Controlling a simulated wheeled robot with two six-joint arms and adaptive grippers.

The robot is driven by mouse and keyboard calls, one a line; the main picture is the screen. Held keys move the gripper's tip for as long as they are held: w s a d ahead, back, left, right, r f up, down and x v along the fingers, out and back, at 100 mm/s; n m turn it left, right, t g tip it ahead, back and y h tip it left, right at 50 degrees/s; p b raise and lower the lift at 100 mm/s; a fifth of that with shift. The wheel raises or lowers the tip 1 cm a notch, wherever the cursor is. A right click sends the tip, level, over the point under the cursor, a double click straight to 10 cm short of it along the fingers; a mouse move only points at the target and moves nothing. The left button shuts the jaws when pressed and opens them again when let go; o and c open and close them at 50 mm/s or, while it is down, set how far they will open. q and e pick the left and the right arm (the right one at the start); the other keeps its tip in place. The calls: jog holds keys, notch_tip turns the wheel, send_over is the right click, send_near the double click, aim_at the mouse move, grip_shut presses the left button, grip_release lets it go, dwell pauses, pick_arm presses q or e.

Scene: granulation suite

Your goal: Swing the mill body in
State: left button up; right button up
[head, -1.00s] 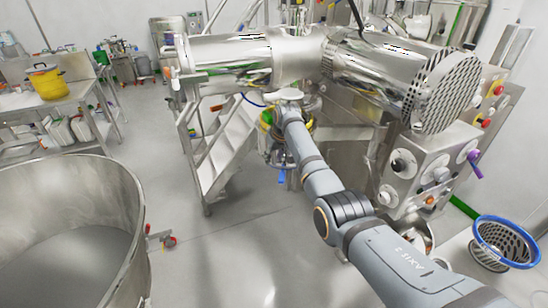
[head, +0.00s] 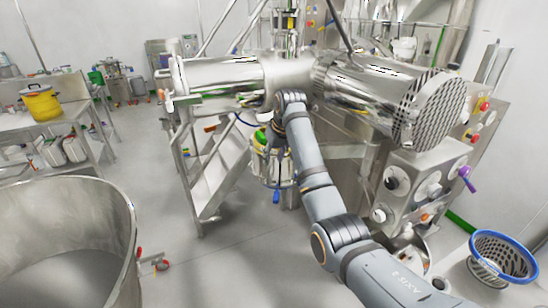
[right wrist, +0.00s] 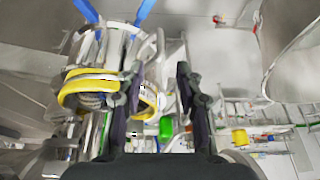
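A large shiny steel body of horizontal cylinders, which I take to be the mill body, spans the upper middle of the head view; its left cylinder (head: 222,76) ends above steel steps, and its right cylinder (head: 365,88) ends in a perforated disc (head: 430,110). My right arm reaches up to it, its wrist in front of the middle section. My right gripper (right wrist: 160,95) points at yellow-ringed equipment (right wrist: 90,88) in the right wrist view. Its two dark fingers are apart, with nothing clearly held between them. I cannot tell whether it touches anything. My left gripper is out of view.
Steel steps (head: 208,180) stand left of the arm. A control panel with knobs (head: 425,185) is at the right, near a blue-rimmed basket (head: 497,258). A big steel bowl (head: 70,215) fills the lower left. Open floor (head: 215,265) lies between.

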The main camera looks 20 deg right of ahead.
jog(key=shift+c, duration=0.2)
jog(key=shift+d+f, duration=0.15)
jog(key=shift+f, duration=0.2)
jog(key=shift+c, duration=1.2)
jog(key=d+f+m+t, duration=0.1)
jog(key=f, duration=0.1)
jog(key=w+d+f+b, duration=0.1)
jog(key=f, duration=0.1)
jog(key=d+f+m+t+y+b, duration=0.1)
jog(key=f, duration=0.1)
jog(key=shift+w+d+f+m+t, duration=0.2)
jog(key=shift+d+f+m+t, duration=0.05)
jog(key=shift+d+m+t, duration=0.1)
grip_shut()
jog(key=m+t+y+b, duration=0.55)
jog(key=m+t, duration=0.35)
jog(key=m, duration=0.3)
send_near(269, 177)
jog(key=p+x, duration=0.1)
jog(key=x, duration=0.4)
jog(key=shift+w+a+r+p, duration=0.1)
jog(key=shift+w+r+p, duration=0.1)
jog(key=shift+w+p, duration=0.1)
jog(key=shift+w+a+f, duration=0.15)
jog(key=shift+w+a, duration=0.15)
jog(key=shift+w, duration=0.35)
